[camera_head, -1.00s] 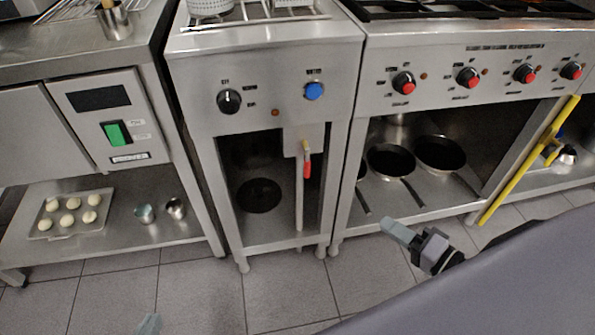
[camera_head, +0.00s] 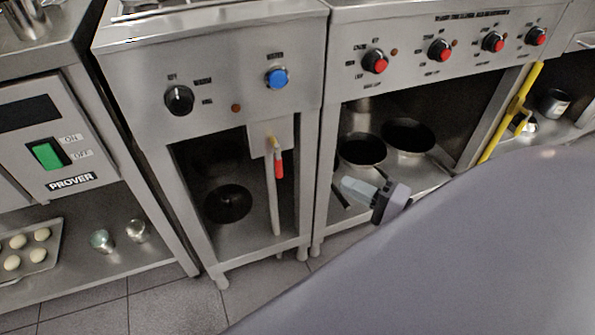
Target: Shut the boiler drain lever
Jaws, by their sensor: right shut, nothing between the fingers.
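The boiler drain lever (camera_head: 278,165) has a red grip and hangs down from a brass fitting, in front of the steel unit with the black and blue knobs. A pale drain pipe (camera_head: 270,200) runs down beside it toward the unit's bottom shelf. My right gripper (camera_head: 346,186) is shut and empty. It is right of and a little below the lever in the picture, apart from it, in front of the range's open shelf. My left gripper is out of view.
Black pans (camera_head: 362,149) stand on the range's lower shelf behind my right gripper. A yellow bar (camera_head: 512,110) slants at the right. The prover (camera_head: 45,140) and a tray of dough balls (camera_head: 30,246) are at the left. Floor shows below the boiler.

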